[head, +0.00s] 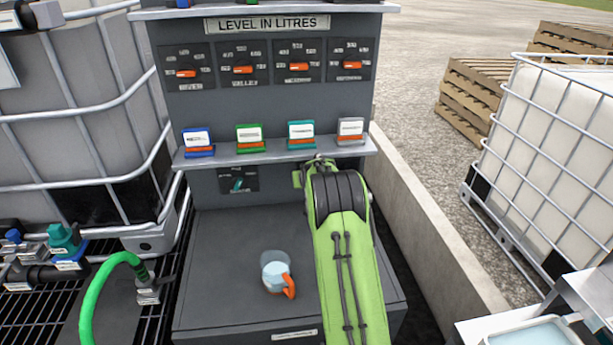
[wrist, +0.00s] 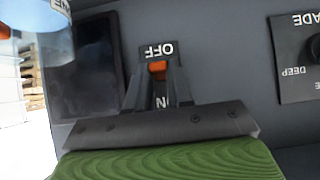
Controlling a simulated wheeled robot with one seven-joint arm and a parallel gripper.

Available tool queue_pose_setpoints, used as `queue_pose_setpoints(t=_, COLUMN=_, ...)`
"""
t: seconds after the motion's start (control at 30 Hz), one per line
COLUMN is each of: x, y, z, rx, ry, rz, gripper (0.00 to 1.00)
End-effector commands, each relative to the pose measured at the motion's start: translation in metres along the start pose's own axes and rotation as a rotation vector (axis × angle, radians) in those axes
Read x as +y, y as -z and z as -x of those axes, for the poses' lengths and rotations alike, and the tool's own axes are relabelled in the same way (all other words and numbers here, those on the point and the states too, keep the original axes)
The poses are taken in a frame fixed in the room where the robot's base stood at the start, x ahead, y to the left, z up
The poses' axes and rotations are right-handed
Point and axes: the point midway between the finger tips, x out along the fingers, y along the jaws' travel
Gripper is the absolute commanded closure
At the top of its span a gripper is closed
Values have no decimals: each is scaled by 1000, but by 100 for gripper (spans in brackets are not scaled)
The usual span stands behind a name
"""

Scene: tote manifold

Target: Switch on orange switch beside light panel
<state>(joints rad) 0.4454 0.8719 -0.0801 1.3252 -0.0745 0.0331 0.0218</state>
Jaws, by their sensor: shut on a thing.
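The orange switch (wrist: 157,66) shows in the wrist view between my fingertips. It sits just below the upside-down OFF label (wrist: 158,50), with the other label, partly hidden, at the opposite end of its slot. My gripper (wrist: 158,74) is shut on the switch, one dark finger on each side. The dark, unlit light panel (wrist: 82,68) is left of the switch in the wrist view.
A dial plate (wrist: 304,55) is right of the switch in the wrist view. In the head view, a shelf (head: 272,153) with several label cards runs above. A jug (head: 274,268) with an orange handle stands on the grey base left of my arm.

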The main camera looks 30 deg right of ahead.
Motion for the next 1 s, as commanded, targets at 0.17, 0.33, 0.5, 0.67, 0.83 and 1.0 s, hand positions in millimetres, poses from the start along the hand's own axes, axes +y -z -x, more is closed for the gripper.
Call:
queue_pose_setpoints(t=0.17, x=0, y=1, z=0, rx=6, ry=0, rz=0, gripper=77)
queue_pose_setpoints(t=0.33, x=0, y=1, z=0, rx=5, ry=0, rz=0, gripper=53)
queue_pose_setpoints(t=0.5, x=0, y=0, z=0, rx=4, ry=0, rz=0, gripper=53)
queue_pose_setpoints(t=0.67, x=0, y=1, z=6, rx=5, ry=0, rz=0, gripper=53)
queue_pose_setpoints(t=0.83, x=0, y=2, z=45, rx=7, ry=0, rz=-1, gripper=53)
queue_pose_setpoints(t=1.0, x=-1, y=2, z=94, rx=8, ry=1, rz=-1, gripper=53)
